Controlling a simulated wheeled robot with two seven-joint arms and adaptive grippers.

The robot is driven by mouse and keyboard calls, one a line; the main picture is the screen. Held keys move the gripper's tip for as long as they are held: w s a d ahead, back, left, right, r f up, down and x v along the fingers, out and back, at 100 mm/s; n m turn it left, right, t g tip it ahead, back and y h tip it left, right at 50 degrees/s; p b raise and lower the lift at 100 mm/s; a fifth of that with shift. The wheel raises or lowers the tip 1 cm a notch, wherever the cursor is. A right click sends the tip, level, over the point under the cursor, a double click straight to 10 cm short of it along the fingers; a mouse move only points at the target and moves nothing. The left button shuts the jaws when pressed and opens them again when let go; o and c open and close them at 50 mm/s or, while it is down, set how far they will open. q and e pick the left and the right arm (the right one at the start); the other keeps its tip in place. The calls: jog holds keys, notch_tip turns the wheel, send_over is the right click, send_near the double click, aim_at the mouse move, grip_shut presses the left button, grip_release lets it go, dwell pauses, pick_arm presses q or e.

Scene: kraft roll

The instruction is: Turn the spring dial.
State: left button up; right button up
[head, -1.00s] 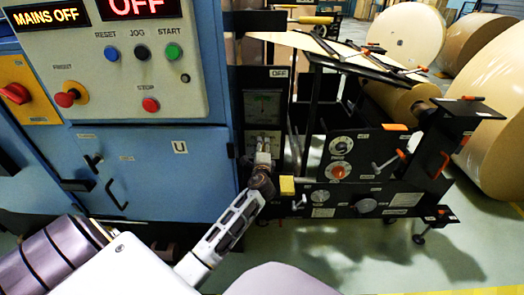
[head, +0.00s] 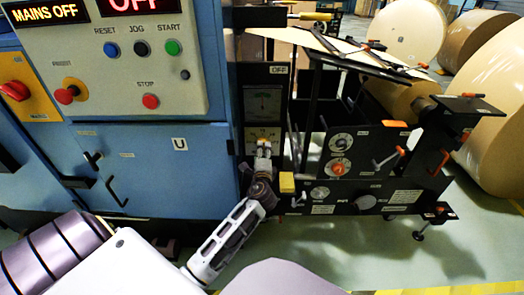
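No legible label names the spring dial, so I cannot tell for sure which dial it is. A round dial with an orange centre (head: 338,168) sits on the black panel, below a dark-centred dial (head: 341,142). My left gripper (head: 264,143) points up in front of a small pale plate (head: 252,134) on the black column, left of those dials. The gripper covers part of this plate, and small yellow-orange spots show at its fingertips. I cannot tell whether it touches anything or how far its fingers are apart. My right gripper is not in view.
A blue cabinet (head: 150,180) stands left, with a button panel (head: 140,70) above. Large paper rolls (head: 410,30) stand behind.

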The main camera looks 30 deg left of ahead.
pick_arm(q)
jog(key=v, duration=0.6)
jog(key=shift+s, duration=0.35)
jog(key=shift+r+n, duration=0.1)
jog(key=shift+n, duration=0.2)
dwell(0.3)
